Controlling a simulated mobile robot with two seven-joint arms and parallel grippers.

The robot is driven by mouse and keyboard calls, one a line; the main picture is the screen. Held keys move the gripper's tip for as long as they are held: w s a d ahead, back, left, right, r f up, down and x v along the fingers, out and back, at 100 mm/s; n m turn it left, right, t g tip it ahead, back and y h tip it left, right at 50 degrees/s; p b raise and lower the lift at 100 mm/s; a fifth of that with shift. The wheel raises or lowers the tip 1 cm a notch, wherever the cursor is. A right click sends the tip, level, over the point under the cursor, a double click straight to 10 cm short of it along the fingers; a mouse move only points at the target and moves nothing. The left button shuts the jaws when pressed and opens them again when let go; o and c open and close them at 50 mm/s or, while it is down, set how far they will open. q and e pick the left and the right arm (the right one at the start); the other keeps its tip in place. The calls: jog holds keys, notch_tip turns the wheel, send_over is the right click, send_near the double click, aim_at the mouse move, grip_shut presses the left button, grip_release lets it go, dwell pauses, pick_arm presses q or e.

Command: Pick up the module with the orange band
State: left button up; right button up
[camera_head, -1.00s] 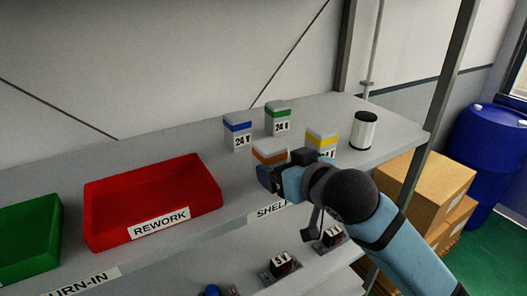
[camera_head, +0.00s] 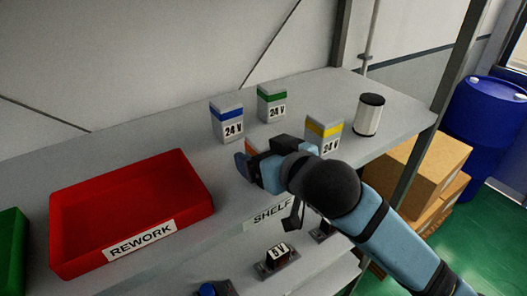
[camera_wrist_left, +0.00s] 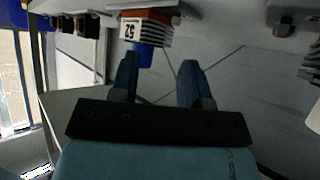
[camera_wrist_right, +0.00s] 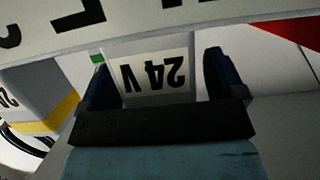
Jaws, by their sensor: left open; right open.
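The module with the orange band (camera_head: 251,146) stands on the upper shelf, almost wholly hidden behind my right gripper (camera_head: 250,166) in the head view. Only a sliver of orange shows. My right gripper is open. In the right wrist view, a white module face labelled 24 V (camera_wrist_right: 150,72) appears upside down between its fingers (camera_wrist_right: 165,70); its band is hidden there. I cannot tell whether the fingers touch it. My left gripper (camera_wrist_left: 158,75) is open and empty in the left wrist view, and out of the head view.
A blue-banded module (camera_head: 228,121), a green-banded one (camera_head: 272,104) and a yellow-banded one (camera_head: 324,131) stand close by. A white cylinder (camera_head: 368,115) is at the right. A red REWORK tray (camera_head: 60,235) is at the left.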

jog(key=shift+s, duration=0.2)
jog(key=shift+c, duration=0.9)
jog(key=shift+d+r, duration=0.1)
jog(key=c, duration=0.3)
jog(key=shift+w, duration=0.1)
jog(key=c, duration=0.7)
jog(key=shift+o, duration=0.2)
